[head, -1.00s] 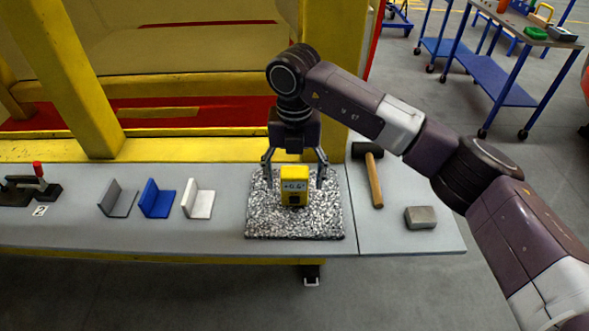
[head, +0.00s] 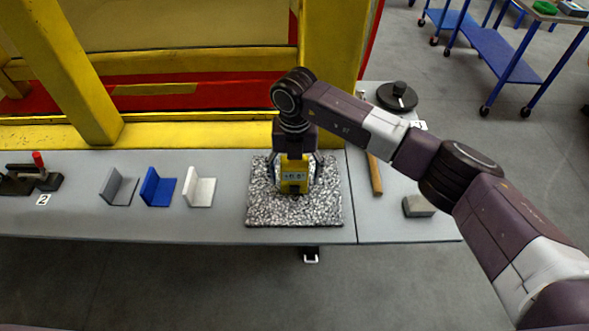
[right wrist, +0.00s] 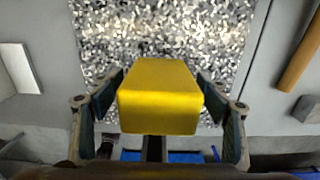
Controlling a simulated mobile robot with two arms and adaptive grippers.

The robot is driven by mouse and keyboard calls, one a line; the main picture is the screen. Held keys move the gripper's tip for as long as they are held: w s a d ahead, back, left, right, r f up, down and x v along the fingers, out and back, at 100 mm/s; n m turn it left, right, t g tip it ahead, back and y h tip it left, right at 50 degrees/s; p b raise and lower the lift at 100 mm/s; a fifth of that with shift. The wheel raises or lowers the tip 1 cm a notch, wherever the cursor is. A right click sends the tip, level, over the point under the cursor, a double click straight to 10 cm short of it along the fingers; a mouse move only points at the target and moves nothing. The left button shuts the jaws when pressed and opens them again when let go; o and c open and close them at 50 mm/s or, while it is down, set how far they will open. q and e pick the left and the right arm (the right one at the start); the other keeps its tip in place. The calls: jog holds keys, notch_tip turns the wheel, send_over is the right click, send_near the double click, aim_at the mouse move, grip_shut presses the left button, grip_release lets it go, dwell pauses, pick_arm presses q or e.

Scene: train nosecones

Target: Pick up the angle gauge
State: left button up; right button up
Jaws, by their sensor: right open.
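The angle gauge (head: 293,181) is a yellow box with a small display, standing on a speckled black-and-white mat (head: 265,210) on the grey bench. In the right wrist view the gauge (right wrist: 160,98) fills the middle, its yellow top towards the camera. My right gripper (head: 294,178) points down over the gauge. Its fingers are open, one on each side of the gauge; a firm touch cannot be made out. The right wrist view also shows both fingers (right wrist: 160,105) beside the gauge. My left gripper is not in view.
Grey (head: 120,188), blue (head: 158,188) and white (head: 200,188) angle brackets stand left of the mat. A hammer handle (head: 375,177) and a grey block (head: 418,206) lie to the right. Yellow posts (head: 75,70) rise behind the bench. A blue cart (head: 490,55) stands farther back.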

jog(key=c, duration=1.3)
jog(key=shift+c, duration=0.9)
